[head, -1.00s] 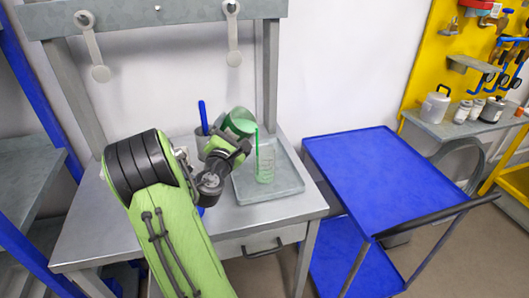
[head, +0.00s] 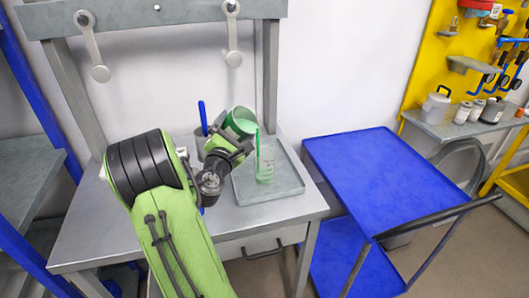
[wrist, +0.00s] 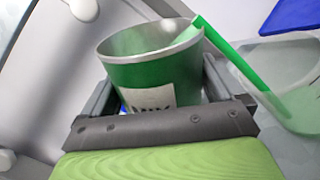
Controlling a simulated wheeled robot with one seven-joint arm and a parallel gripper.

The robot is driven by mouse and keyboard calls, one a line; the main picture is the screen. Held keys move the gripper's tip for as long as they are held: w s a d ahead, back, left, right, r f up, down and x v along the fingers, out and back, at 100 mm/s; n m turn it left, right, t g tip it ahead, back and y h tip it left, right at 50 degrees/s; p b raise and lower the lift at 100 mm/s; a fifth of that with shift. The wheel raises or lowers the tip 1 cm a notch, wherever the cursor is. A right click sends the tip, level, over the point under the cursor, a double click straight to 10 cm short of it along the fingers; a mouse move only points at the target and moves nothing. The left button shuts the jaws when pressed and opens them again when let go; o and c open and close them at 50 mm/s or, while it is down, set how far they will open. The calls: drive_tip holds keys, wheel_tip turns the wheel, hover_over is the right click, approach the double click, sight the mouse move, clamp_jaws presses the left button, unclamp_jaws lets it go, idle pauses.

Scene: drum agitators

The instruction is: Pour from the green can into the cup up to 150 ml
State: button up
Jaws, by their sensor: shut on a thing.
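My gripper (wrist: 160,110) is shut on the green can (wrist: 150,72), which has a silver rim and a pale label. In the head view the can (head: 240,122) is held tilted, above and to the left of the clear cup (head: 265,168). A green stream (wrist: 240,70) runs from the can's lip down into the cup, which shows at the right of the wrist view (wrist: 305,90). The cup stands upright on a grey tray (head: 290,187). Green liquid shows low in it; its marks are too small to read.
A grey holder (head: 202,146) with a blue-handled tool stands behind my gripper on the metal workbench (head: 100,225). A blue cart (head: 365,175) is to the right. The bench's left part is clear.

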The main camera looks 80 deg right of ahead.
drive_tip(key=shift+s+r+m, duration=0.1)
drive_tip(key=shift+r+m, duration=0.15)
drive_tip(key=shift+m, duration=0.05)
idle(0.5)
drive_tip(key=shift+f+m+g+b, duration=0.3)
drive_tip(key=shift+m+b, duration=0.7)
drive_tip(key=shift+b, duration=0.5)
idle(1.3)
